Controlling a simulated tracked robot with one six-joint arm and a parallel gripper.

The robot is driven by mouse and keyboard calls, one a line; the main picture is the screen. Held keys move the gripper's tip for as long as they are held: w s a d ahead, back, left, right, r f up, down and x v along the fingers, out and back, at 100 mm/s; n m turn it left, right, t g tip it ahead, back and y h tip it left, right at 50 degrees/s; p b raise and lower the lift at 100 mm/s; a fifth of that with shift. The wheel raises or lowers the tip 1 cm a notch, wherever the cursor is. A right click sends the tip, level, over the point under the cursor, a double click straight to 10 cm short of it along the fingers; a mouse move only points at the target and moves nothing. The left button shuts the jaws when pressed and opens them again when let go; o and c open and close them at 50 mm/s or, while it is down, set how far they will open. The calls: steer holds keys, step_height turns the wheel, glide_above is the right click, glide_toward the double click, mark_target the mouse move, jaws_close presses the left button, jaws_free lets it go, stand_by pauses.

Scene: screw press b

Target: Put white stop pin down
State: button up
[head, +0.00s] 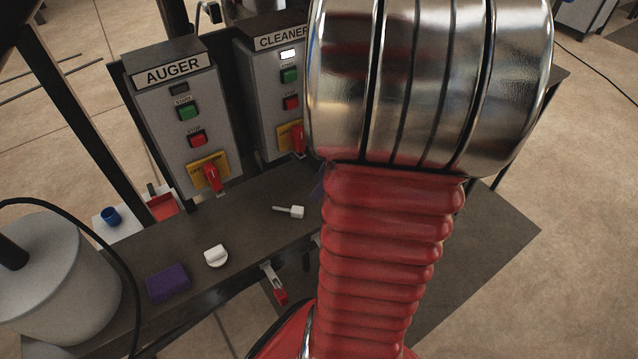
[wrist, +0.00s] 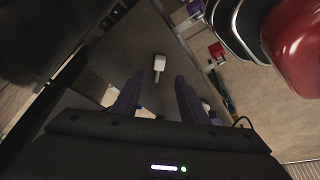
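The white stop pin (head: 292,212) lies on the dark bench top, below the CLEANER box in the head view. It has a blocky white head and a thin shaft. In the wrist view the pin (wrist: 159,63) lies ahead of my gripper (wrist: 157,88), its shaft pointing back towards the gap between the fingers. The two purple fingers are apart with nothing held between them. The fingertips look short of the pin and separate from it. In the head view my arm hides most of my gripper.
A white round knob (head: 215,256) and a purple block (head: 168,283) lie on the bench further left. A red-handled clamp (head: 279,288) hangs at the bench's front edge. The AUGER box (head: 180,120) and CLEANER box (head: 282,80) stand behind. Bare bench surrounds the pin.

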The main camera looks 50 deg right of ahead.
stand_by(0.3)
steer(key=a+r+m, duration=0.2)
steer(key=a+r, duration=0.3)
steer(key=a, duration=0.4)
steer(key=a+r+m+t+h, duration=0.1)
steer(key=a+r+m, duration=0.1)
steer(key=a+r, duration=0.3)
steer(key=a+r+m+h, duration=0.1)
steer(key=a+r, duration=0.4)
steer(key=a, duration=0.8)
steer(key=shift+a+r+m+t, duration=0.15)
steer(key=shift+a+m+t, duration=0.1)
steer(key=shift+m+t, duration=0.15)
steer(key=shift+c, duration=1)
